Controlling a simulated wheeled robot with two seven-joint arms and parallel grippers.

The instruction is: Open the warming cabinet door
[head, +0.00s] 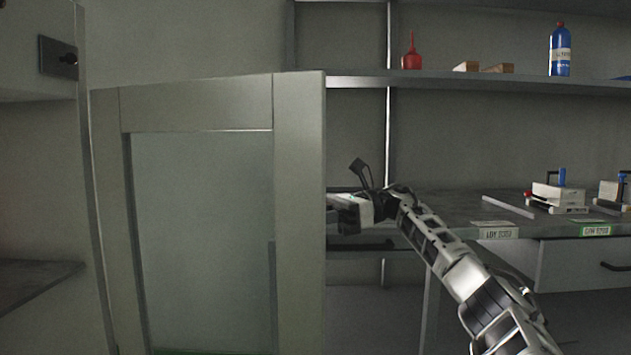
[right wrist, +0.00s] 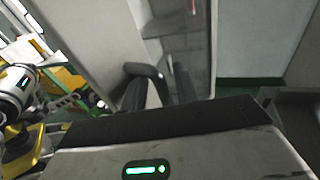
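The warming cabinet door (head: 299,200) is a grey-green frame with a glass panel (head: 205,230). In the head view it stands swung out, with the open cabinet interior to its left. My right arm comes in from the right, and my right gripper (head: 343,203) is at the door's free edge, its tips partly hidden behind it. In the right wrist view the dark fingers of my right gripper (right wrist: 160,90) are close to the door (right wrist: 100,45). Whether they are shut or touch the door is unclear. The handle cannot be made out clearly. My left gripper is not in view.
A cabinet shelf (head: 35,285) and a latch plate (head: 58,58) show at left. Behind my right arm is a workbench (head: 460,215) with blocks, clamps and a drawer. A wall shelf (head: 450,84) holds a red bottle (head: 412,55) and a blue bottle (head: 560,52).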

